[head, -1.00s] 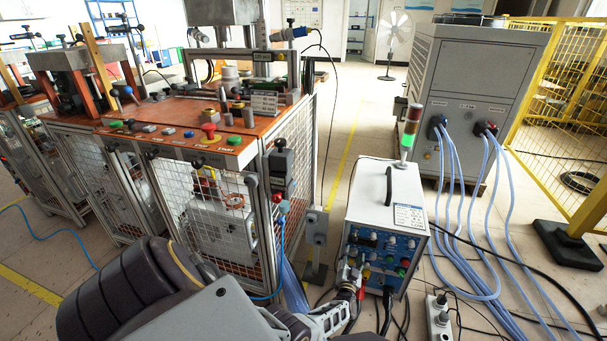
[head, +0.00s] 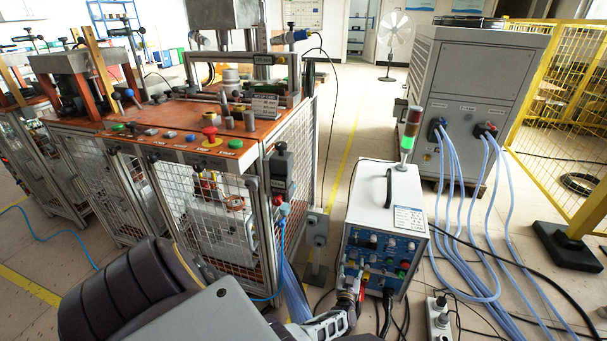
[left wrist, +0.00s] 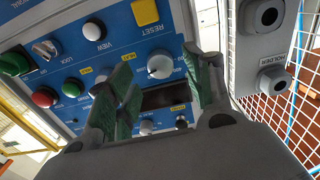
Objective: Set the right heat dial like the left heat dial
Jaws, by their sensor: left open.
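The heater box (head: 387,205) stands on the floor, its blue control panel (head: 378,246) facing me. My left gripper (head: 350,279) is in front of the panel's lower left. Two smaller knobs (left wrist: 145,126) and (left wrist: 181,122) show beyond the fingers, near a dark display (left wrist: 165,97). The labels are too small to tell which knobs are the left and right heat dials, or their settings.
A grey holder (left wrist: 262,60) is beside the panel. A caged workbench (head: 215,150) stands left; blue hoses (head: 465,220) and cables lie right.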

